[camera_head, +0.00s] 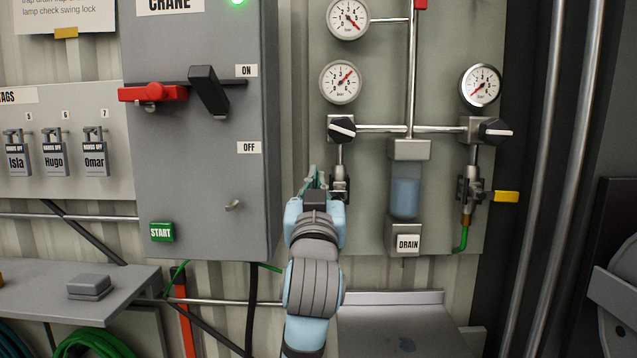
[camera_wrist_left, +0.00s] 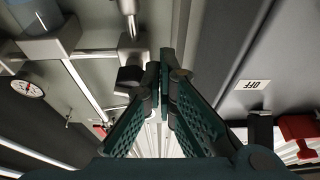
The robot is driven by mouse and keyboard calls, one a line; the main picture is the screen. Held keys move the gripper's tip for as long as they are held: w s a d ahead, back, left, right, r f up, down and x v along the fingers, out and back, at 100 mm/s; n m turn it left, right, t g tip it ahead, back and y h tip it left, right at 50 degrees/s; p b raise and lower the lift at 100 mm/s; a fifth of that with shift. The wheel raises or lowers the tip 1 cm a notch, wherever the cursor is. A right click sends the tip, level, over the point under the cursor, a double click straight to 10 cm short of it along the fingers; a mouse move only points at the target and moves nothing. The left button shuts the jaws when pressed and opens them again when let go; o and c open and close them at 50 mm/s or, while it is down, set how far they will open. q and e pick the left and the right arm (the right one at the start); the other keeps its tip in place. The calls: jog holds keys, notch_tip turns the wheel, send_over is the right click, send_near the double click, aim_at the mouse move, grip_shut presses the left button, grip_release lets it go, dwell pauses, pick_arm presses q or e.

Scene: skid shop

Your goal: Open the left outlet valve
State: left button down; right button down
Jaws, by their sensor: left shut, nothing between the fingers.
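The left outlet valve (camera_head: 340,186) is a small metal body under the left black regulator knob (camera_head: 342,129) on the grey-green panel. My left gripper (camera_head: 314,172) is shut and empty, just left of that valve in the head view. My arm and gripper cover part of the valve's area, and I cannot make out its lever. In the left wrist view the fingers (camera_wrist_left: 166,62) are together, with a metal fitting (camera_wrist_left: 130,8) beside them that seems to be the valve. Contact cannot be told. My right gripper is not in view.
The right outlet valve (camera_head: 469,187) has a yellow lever (camera_head: 506,196) pointing right. A drain bowl (camera_head: 405,195) hangs between the valves. The crane box (camera_head: 200,190) stands close on the left, with a red and a black handle. A grey tray (camera_head: 392,298) lies below the panel.

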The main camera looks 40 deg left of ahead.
pick_arm(q)
jog(key=p+x, duration=0.2)
jog(key=x, duration=0.6)
jog(key=shift+s+d+f, duration=0.1)
jog(key=shift+s+f, duration=0.1)
jog(key=shift+f, duration=0.85)
jog(key=shift+s+d+f, duration=0.1)
jog(key=shift+s+f, duration=0.05)
jog(key=shift+f, duration=0.9)
jog(key=shift+b, duration=0.3)
jog(key=shift+f+n+b, duration=0.2)
jog(key=shift+n+b, duration=0.25)
jog(key=shift+n, duration=0.05)
jog(key=shift+a+f+n+y+b, duration=0.1)
jog(key=shift+f+n+y+b, duration=0.05)
jog(key=shift+n+y+b, duration=0.15)
